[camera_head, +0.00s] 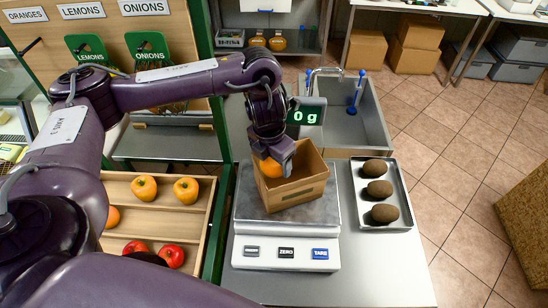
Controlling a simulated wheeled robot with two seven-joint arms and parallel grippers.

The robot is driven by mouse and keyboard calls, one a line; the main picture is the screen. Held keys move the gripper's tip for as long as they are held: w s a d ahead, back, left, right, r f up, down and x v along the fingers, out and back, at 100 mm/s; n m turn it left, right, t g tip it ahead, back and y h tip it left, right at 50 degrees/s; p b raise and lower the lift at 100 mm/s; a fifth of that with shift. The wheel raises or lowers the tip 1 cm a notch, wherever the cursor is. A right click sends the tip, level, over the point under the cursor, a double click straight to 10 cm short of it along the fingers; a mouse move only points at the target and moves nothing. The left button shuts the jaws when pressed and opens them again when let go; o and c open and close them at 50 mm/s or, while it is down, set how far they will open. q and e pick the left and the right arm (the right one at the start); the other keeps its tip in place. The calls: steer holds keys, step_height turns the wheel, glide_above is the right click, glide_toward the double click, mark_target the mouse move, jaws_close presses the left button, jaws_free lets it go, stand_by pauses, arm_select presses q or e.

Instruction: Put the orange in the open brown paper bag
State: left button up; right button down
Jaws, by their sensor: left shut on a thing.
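The orange (268,168) is between the fingers of my left gripper (276,165), which is shut on it. The gripper points down over the left side of the open brown paper bag (303,191). The bag stands upright, open at the top, on the scale (239,213). The orange is at the bag's left rim in the picture; I cannot tell how far it is inside the opening. The gripper hides part of the bag's mouth and part of the orange. My right gripper is not in view.
The scale's display (305,116) reads 0 g, behind the bag. A tray (363,222) with several brown fruits lies to the right. A wooden produce rack (160,218) with fruit is at left. A sink (369,128) is behind. The counter's front right is clear.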

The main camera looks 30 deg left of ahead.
arm_select(q)
steer(key=shift+f, duration=0.3)
steer(key=o, duration=1.2)
steer(key=shift+s, duration=0.1)
steer(key=shift+c, duration=0.2)
steer(key=shift+s+a+r+p, duration=0.1)
steer(key=shift+s+r+p, duration=0.1)
steer(key=shift+r, duration=1.1)
steer(key=shift+s+d+r+p, duration=0.1)
steer(key=shift+r+p, duration=0.15)
steer(key=shift+r, duration=1.05)
steer(key=shift+s+a+r+p, duration=0.1)
steer(key=shift+s+r+p, duration=0.1)
steer(key=shift+r, duration=1.1)
steer(key=shift+f, duration=0.1)
